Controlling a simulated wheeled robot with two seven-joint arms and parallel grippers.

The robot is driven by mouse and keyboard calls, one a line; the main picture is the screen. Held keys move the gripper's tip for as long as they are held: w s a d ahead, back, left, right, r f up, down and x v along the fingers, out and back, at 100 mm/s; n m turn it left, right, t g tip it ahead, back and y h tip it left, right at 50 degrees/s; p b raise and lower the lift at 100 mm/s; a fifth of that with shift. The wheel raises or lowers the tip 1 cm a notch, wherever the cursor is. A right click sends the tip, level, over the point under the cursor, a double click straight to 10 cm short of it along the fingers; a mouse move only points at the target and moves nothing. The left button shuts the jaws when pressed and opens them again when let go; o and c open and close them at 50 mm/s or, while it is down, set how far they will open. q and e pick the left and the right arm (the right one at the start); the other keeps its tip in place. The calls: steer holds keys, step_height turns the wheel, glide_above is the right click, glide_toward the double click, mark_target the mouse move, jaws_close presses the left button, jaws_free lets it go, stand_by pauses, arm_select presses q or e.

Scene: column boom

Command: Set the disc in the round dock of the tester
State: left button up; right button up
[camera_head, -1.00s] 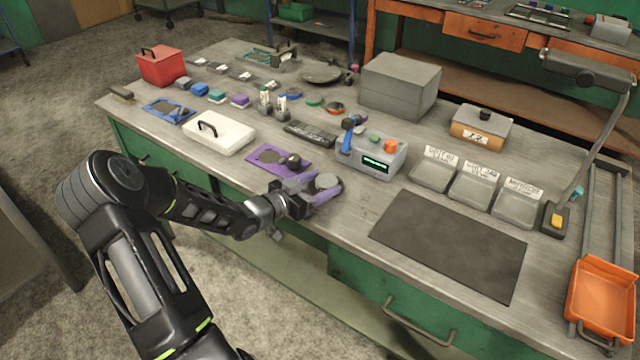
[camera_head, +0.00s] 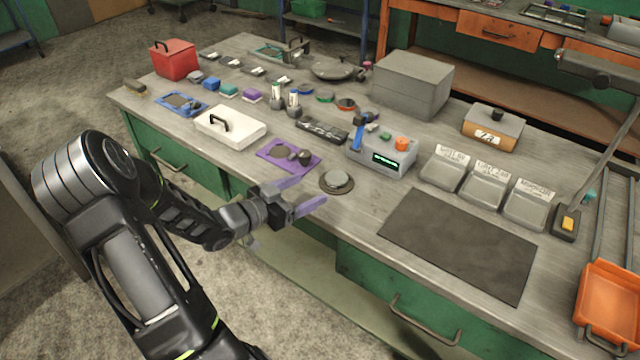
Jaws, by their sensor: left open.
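My right gripper is not in view.
A purple plate (camera_head: 270,160) with a round grey patch and a black knob lies behind the gripper. A dark mat (camera_head: 458,245) lies to the right, with grey bins (camera_head: 487,185) behind it. A white lidded box (camera_head: 230,130) stands to the left.

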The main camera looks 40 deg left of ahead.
arm_select(q)
steer(key=v, duration=0.3)
steer(key=shift+s, duration=0.1)
stand_by(0.6)
